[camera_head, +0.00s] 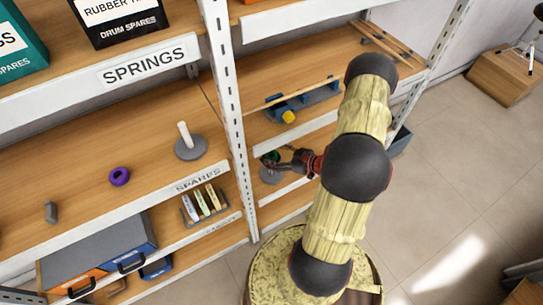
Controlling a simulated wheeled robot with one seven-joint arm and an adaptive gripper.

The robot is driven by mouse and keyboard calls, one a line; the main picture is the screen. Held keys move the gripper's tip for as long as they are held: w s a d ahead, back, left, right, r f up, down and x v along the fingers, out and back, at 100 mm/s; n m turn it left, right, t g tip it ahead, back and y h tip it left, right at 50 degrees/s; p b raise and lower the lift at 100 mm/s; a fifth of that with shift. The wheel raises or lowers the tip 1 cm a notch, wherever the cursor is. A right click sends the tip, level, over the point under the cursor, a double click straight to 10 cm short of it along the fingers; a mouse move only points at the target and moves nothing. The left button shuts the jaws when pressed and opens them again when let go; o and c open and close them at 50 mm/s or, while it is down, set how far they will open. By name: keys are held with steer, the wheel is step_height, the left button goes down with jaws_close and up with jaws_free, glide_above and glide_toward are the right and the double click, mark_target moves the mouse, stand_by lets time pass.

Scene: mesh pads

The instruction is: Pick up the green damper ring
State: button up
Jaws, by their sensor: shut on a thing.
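My gripper (279,161) is at the shelf to the right of the white upright, shut on the green damper ring (270,157). Only part of the green ring shows between and beside the dark fingers. A grey round base (270,175) is just below the ring and gripper. Whether the ring touches that base or is lifted off it, I cannot tell.
A white perforated upright (229,110) stands just left of my gripper. A grey base with a white peg (188,146) and a purple ring (119,176) are on the left shelf. A blue and yellow tool (287,114) lies on the shelf above.

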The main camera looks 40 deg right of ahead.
steer(key=shift+d+f, duration=0.15)
steer(key=c, duration=0.6)
steer(key=shift+d, duration=0.1)
steer(key=shift+c, duration=1)
